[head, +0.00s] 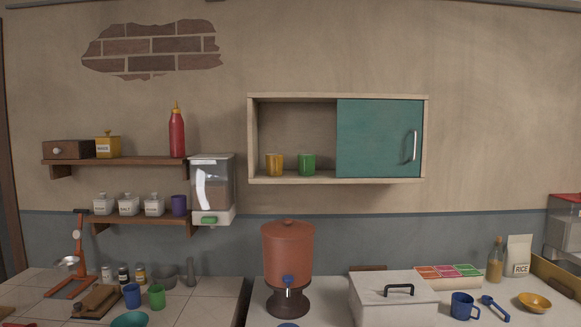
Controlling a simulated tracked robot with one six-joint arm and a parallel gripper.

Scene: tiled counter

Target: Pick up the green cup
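Two green cups show in the head view. One green cup (307,164) stands upright in the open left part of the wall cabinet, just right of a yellow cup (275,165). The other green cup (156,297) stands on the left tiled counter, right of a blue cup (132,295). I cannot tell from the picture which one the task means. My gripper is not in view.
The cabinet's teal sliding door (379,138) covers its right part. A brown dispenser (288,262) stands below the cabinet, with a white lidded box (393,302) to its right. A teal bowl (130,320) sits in front of the counter cups.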

